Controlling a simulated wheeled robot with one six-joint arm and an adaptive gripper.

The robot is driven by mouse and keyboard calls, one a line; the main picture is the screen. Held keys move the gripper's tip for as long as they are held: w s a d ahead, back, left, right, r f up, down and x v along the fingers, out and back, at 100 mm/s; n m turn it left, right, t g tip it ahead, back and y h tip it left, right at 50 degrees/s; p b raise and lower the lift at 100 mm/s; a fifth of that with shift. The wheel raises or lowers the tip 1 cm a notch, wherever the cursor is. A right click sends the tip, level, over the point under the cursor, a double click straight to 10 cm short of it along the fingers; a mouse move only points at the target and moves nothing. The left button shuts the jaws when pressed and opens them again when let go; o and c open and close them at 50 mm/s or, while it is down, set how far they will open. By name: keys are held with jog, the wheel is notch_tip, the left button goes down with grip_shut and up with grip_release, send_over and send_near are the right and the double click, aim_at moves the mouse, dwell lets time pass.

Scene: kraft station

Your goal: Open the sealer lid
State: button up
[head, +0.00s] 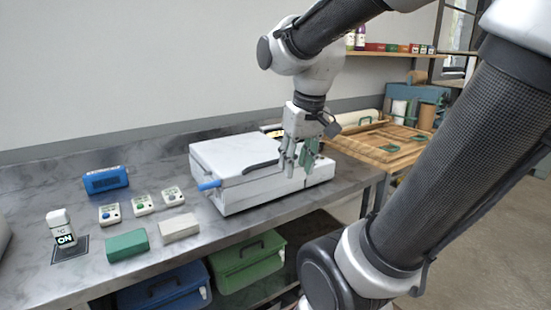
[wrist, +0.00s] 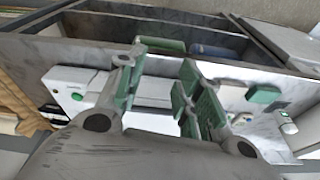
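The white sealer (head: 235,190) stands on the grey marbled bench in the head view, with its flat lid (head: 225,153) down. A dark handle (head: 261,167) runs along the lid's front, and a blue grip (head: 209,185) sticks out at its left front corner. My gripper (head: 298,168) points down over the right front part of the sealer, fingers apart and nothing between them. It hides part of the lid; I cannot tell whether it touches. In the wrist view my gripper (wrist: 163,65) shows two spread fingers with green pads, and white parts of the sealer (wrist: 75,90) lie behind them.
Left of the sealer are several small white button boxes (head: 141,205), a blue device (head: 106,180), a green block (head: 127,245), a pale block (head: 179,228) and a white switch-like unit (head: 61,230). Blue (head: 165,288) and green (head: 247,262) bins sit below. A wooden tray (head: 385,155) lies right.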

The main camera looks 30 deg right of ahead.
aim_at(276, 160)
jog(key=w+d+r+m, duration=0.1)
jog(key=w+r+m, duration=0.1)
jog(key=w+m, duration=0.5)
jog(key=w+d+r+m, duration=0.2)
jog(key=w+m, duration=0.2)
jog(key=m, duration=0.5)
jog(key=x, duration=0.7)
jog(key=shift+a+f, duration=0.15)
jog(key=shift+f, duration=0.2)
grip_shut()
